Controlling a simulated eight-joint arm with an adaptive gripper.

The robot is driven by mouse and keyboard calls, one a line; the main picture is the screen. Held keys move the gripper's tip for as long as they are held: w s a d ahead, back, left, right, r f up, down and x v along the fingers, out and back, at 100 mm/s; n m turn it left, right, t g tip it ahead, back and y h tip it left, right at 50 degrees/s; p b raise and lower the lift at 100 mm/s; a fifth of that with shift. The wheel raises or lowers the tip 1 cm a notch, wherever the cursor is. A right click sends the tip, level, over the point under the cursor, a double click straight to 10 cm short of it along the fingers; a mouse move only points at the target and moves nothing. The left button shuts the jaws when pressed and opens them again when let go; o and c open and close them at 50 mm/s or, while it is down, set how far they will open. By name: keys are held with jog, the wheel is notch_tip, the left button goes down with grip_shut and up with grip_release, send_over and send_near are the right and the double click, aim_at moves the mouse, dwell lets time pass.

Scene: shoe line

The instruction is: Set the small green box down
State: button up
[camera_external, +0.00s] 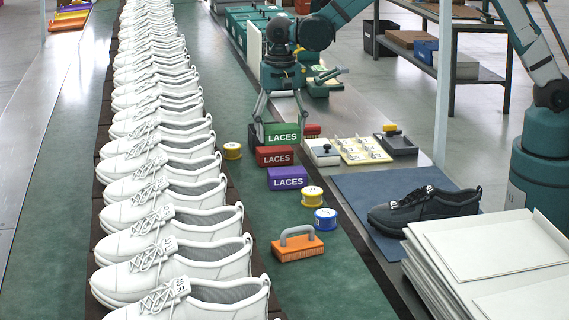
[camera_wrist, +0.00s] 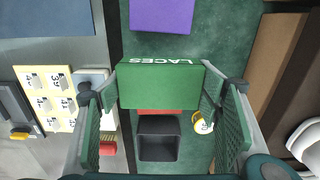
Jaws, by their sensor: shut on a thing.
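The small green box (camera_external: 282,135), lettered LACES, is between the fingers of my gripper (camera_external: 283,116). In the wrist view the green box (camera_wrist: 160,86) lies across the middle, and my gripper (camera_wrist: 162,88) is shut on its two ends. It looks lifted over the green mat, since it hides most of a red box (camera_wrist: 168,112) below it. In the external view the red LACES box (camera_external: 275,156) shows just in front of it, and the purple LACES box (camera_external: 287,178) is nearer the camera. The exact height of the green box cannot be told.
A dark open bin (camera_wrist: 158,145) stands below my gripper, and a yellow tin (camera_wrist: 203,123) is beside it. White shoes (camera_external: 160,205) line the left.

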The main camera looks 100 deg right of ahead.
jog(key=shift+a, duration=0.1)
dwell(0.3)
jog(key=w+a, duration=0.3)
jog(key=a, duration=0.4)
jog(key=w+a, duration=0.3)
jog(key=a, duration=0.5)
send_over(314, 287)
jog(key=shift+r, duration=0.15)
jog(key=shift+d+f+b, duration=0.1)
jog(key=shift+f+b, duration=0.25)
jog(key=shift+f, duration=2.8)
jog(key=shift+f, duration=0.1)
jog(key=shift+f+b, duration=0.35)
jog(key=shift+f, duration=1.45)
